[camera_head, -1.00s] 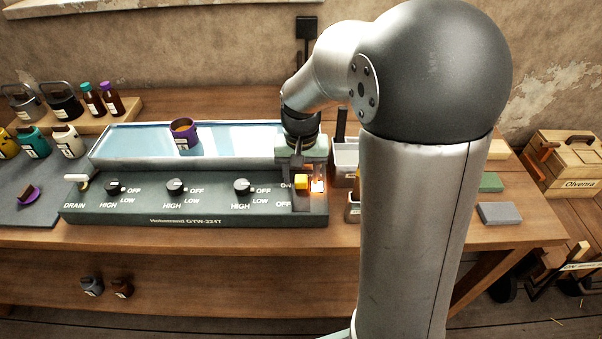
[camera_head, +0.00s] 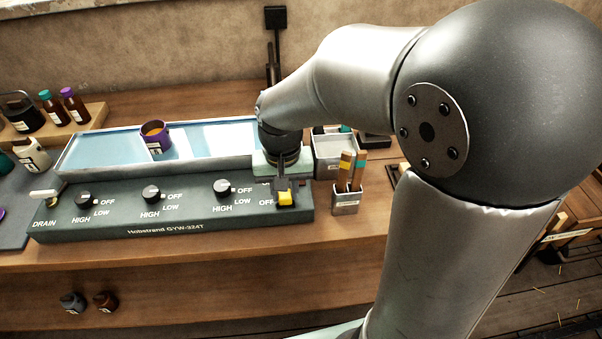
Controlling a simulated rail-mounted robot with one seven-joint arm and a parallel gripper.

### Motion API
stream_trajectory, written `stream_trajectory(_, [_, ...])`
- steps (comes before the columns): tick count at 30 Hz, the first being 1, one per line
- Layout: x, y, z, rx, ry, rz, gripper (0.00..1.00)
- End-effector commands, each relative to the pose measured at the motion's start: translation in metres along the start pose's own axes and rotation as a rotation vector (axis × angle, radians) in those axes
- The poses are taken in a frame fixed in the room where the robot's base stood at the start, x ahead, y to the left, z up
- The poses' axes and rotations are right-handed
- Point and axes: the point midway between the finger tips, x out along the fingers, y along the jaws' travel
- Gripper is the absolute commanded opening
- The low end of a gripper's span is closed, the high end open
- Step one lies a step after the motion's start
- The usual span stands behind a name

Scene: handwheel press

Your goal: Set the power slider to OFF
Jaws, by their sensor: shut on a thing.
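The yellow power slider (camera_head: 286,198) sits at the right end of the dark control panel (camera_head: 180,226), low in its track and level with the OFF label. My gripper (camera_head: 284,190) points down over this end of the panel and is shut on the slider. Its fingers hide most of the track and the upper label. No orange glow shows beside the slider.
Three black knobs and a white drain lever (camera_head: 45,193) line the panel to the left. A shallow water bath (camera_head: 110,172) behind holds a purple cup (camera_head: 155,137). A small holder (camera_head: 346,200) with sticks stands close right of my gripper.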

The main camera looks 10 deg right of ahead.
Motion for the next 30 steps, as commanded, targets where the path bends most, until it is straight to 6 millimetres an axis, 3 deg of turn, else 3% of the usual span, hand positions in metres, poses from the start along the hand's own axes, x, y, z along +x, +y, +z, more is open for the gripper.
stream_trajectory(8, [0.000, -0.001, 0.005, -0.003, -0.006, 0.003, 0.00])
stream_trajectory(9, [0.000, -0.001, 0.005, -0.003, -0.007, 0.003, 0.29])
stream_trajectory(11, [0.000, -0.001, 0.004, -0.003, -0.006, 0.003, 0.46])
stream_trajectory(12, [0.000, -0.001, 0.004, -0.003, -0.006, 0.002, 0.49])
stream_trajectory(23, [-0.007, -0.001, 0.003, -0.003, 0.000, 0.001, 0.49])
stream_trajectory(30, [-0.052, -0.001, 0.002, -0.003, 0.003, 0.000, 0.49])
